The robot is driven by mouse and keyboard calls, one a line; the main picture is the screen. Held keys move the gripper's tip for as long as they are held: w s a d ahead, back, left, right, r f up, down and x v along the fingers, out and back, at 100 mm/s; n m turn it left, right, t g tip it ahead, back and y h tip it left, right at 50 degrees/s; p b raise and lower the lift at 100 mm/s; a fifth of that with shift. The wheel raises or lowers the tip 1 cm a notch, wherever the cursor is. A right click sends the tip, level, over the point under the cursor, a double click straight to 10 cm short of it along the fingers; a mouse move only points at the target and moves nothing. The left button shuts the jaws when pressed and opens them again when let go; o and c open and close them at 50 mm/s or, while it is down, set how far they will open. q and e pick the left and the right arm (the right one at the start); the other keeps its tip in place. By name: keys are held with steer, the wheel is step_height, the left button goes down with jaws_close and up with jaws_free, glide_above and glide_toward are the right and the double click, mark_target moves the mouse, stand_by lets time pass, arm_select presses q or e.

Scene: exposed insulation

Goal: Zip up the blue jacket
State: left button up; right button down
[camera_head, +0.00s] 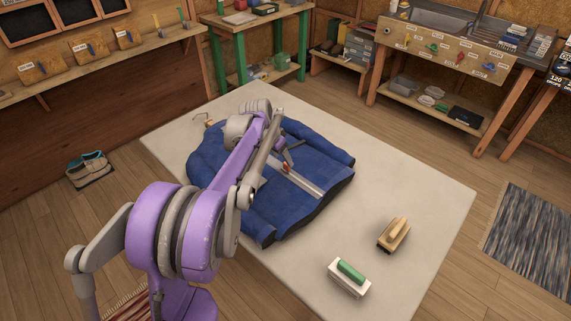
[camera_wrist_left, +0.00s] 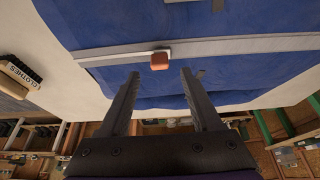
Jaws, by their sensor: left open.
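The blue jacket (camera_head: 232,212) lies spread flat on the pale table; my left arm hides part of it. A light zipper strip (camera_head: 305,183) runs along its front, and it crosses the left wrist view (camera_wrist_left: 240,45) from side to side. The orange zipper pull (camera_head: 286,168) sits on the strip and shows clearly in the left wrist view (camera_wrist_left: 159,61). Left of the pull there, the strip looks split into two bands. My left gripper (camera_wrist_left: 160,74) is open and empty, its fingertips either side of the pull's line and just short of it. My right gripper is not in view.
A brush marked CLOTHES (camera_wrist_left: 20,72) shows in the left wrist view. The table right of the jacket is mostly clear.

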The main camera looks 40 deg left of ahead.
mark_target(286, 165)
arm_select(q)
steer(key=shift+x, duration=2.3)
steer(key=shift+c, duration=0.2)
jaws_close()
